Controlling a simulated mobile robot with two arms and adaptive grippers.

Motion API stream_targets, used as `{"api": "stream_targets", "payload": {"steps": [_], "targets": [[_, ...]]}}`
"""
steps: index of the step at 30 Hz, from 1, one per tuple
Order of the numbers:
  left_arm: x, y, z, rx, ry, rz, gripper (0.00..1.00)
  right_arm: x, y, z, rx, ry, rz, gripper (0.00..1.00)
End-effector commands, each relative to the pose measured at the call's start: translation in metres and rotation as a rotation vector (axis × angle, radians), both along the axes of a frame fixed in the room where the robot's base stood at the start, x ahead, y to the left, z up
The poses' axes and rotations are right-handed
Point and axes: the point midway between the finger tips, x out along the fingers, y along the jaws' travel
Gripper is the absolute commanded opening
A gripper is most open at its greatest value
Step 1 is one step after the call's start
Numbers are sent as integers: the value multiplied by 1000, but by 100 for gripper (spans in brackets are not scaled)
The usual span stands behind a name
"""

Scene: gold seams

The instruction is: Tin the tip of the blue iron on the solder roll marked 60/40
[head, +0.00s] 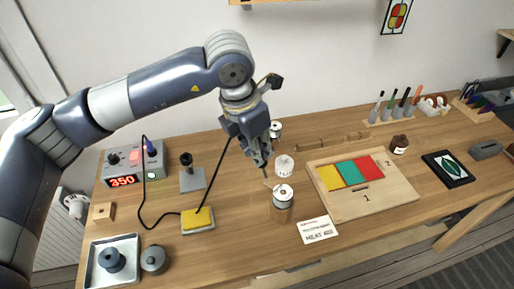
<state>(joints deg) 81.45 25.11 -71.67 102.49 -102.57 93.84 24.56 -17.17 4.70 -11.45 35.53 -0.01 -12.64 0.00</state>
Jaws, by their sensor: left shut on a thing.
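My left gripper (262,160) points down over the middle of the bench and is shut on the iron, mostly hidden by the fingers. Only a thin tip (266,175) shows below them; the handle colour cannot be told. A dark cord runs up to the gripper. The tip is just above and left of a white solder roll (284,193) on a brown round base; contact cannot be told. A second roll (285,166) stands behind it, and a third (276,129) farther back. Their markings are too small to read. My right gripper is not in view.
The station (125,178) reading 350 stands at the left, beside a black-topped holder (191,179). A yellow sponge (197,219) lies in front. A metal tray (112,276) is at the front left. A wooden board (342,208) with coloured tiles and a card (318,230) lie right.

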Motion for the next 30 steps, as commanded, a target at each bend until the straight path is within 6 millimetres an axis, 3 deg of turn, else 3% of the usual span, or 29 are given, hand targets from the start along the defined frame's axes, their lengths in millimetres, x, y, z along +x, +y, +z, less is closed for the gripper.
{"api": "stream_targets", "payload": {"steps": [30], "targets": [[0, 0, -6, 0, 0, 0, 0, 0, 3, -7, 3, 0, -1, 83]]}}
